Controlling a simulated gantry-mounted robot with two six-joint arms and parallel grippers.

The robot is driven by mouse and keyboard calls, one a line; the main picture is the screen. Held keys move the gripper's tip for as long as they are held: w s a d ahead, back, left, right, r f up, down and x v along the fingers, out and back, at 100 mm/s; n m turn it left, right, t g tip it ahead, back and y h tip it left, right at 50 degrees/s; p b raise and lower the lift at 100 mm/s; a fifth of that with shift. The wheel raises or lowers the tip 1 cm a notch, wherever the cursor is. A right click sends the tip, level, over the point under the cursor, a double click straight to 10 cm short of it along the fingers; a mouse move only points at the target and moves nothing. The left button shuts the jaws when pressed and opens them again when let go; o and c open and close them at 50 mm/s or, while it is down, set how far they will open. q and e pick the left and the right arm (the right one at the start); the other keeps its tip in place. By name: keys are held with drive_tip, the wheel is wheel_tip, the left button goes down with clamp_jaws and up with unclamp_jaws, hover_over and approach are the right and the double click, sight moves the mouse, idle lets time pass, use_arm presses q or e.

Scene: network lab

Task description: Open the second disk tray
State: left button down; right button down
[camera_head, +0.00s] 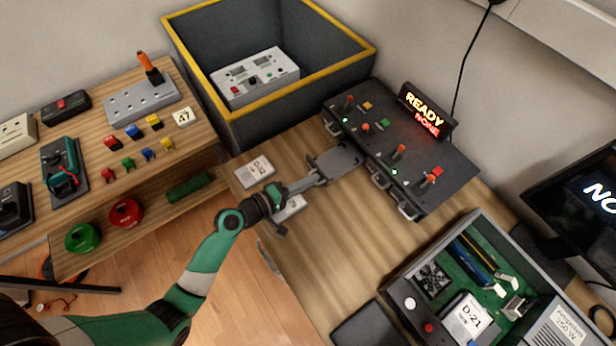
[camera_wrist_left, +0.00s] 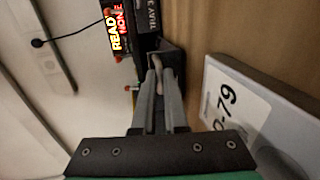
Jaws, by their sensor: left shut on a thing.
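The black disk station (camera_head: 400,150) stands at the back of the wooden table, with handled trays along its front and switches and small lights on top. One grey tray (camera_head: 338,160), second from the left in the head view, is slid out towards me. My left gripper (camera_head: 317,180) is shut on this tray's handle (camera_wrist_left: 158,72). The wrist view shows the fingers around the handle. A label reading "TRAY 3" (camera_wrist_left: 153,14) shows beyond the handle; I cannot tell which tray it belongs to. The other tray handles (camera_head: 380,178) sit close to the station front.
A display (camera_head: 427,110) reads "READY NONE". Two labelled disks lie on the table: one (camera_head: 255,172) left of the tray, another (camera_head: 288,207) partly behind my gripper. An open computer case (camera_head: 480,290) stands at the right. A yellow-rimmed bin (camera_head: 300,82) stands behind.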

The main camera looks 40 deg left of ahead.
use_arm(q)
drive_tip(key=c, duration=1)
unclamp_jaws()
drive_tip(key=shift+s, duration=0.1)
drive_tip(key=p+v, duration=0.1)
drive_tip(key=v, duration=0.9)
drive_tip(key=shift+s+a+r+p, duration=0.1)
drive_tip(key=shift+s+p, duration=0.15)
drive_tip(key=shift+p, duration=0.15)
drive_tip(key=shift+s+r, duration=0.15)
drive_tip(key=shift+s, duration=0.35)
